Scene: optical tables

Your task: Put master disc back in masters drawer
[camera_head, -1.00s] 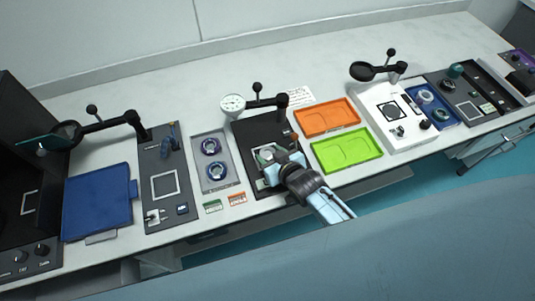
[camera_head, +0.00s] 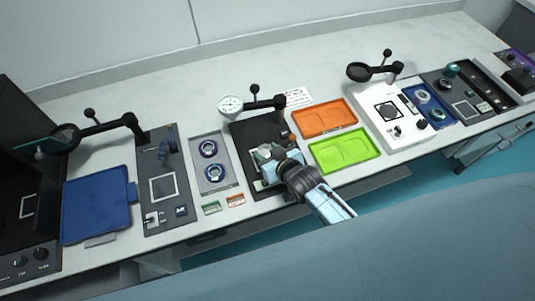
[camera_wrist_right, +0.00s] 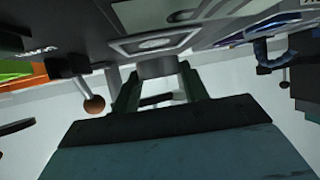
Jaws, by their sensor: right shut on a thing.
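My right gripper (camera_head: 267,160) is over the black gauge stand (camera_head: 249,133), near its front part. In the right wrist view the gripper's two dark fingers (camera_wrist_right: 158,88) are shut on a short grey round piece (camera_wrist_right: 158,67), which may be the master disc. In the head view the gripper mostly hides this piece. I cannot tell whether it touches the stand. No drawer that I can name as the masters drawer shows clearly. My left gripper is not in view.
Left of the stand is a grey tray (camera_head: 225,187) with two ring pieces. A green card (camera_head: 211,208) and an orange card (camera_head: 235,200) lie in front. An orange tray (camera_head: 325,117) and a green tray (camera_head: 345,150) are at the right.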

